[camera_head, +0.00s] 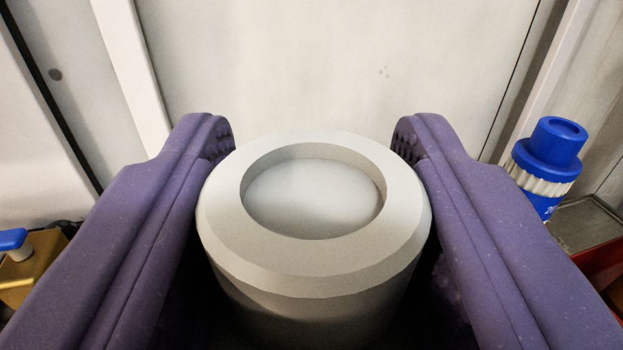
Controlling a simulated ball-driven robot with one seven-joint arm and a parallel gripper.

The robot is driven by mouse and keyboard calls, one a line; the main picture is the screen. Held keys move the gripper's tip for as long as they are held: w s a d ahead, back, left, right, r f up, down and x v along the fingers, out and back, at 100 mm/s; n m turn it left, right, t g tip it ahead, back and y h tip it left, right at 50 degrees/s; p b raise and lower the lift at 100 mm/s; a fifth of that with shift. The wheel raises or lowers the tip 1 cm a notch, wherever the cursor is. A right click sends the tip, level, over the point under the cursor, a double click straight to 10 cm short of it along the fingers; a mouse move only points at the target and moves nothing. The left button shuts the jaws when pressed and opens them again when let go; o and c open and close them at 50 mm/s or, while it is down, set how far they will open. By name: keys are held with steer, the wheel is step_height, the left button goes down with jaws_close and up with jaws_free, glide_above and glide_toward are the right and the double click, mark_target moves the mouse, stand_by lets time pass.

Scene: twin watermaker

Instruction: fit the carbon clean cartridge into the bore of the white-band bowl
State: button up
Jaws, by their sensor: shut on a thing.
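My gripper (314,138) has two purple fingers, one on each side of a pale grey-white cylinder, and is shut on it. I take this cylinder to be the carbon clean cartridge (312,262). Its near end faces me, with a wide bevelled rim and a round shallow recess. Its lower part falls into shadow between the fingers, and its far end is hidden. No open bore shows in this view. A blue fitting with a white ribbed band (546,168) stands at the right, partly hidden by the right finger. I cannot tell whether it is the white-band bowl.
A pale panelled wall (330,65) fills the background. At the lower left is a brass-coloured part (28,272) with a blue handle (12,239). At the right edge are a grey metal tray-like surface (588,222) and a red part (603,268).

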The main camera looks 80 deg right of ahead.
steer(key=shift+f+b, duration=2.5)
steer(key=shift+f, duration=0.9)
step_height(320, 180, up, 23)
steer(key=p, duration=1.7)
stand_by(1.7)
steer(key=shift+f, duration=0.15)
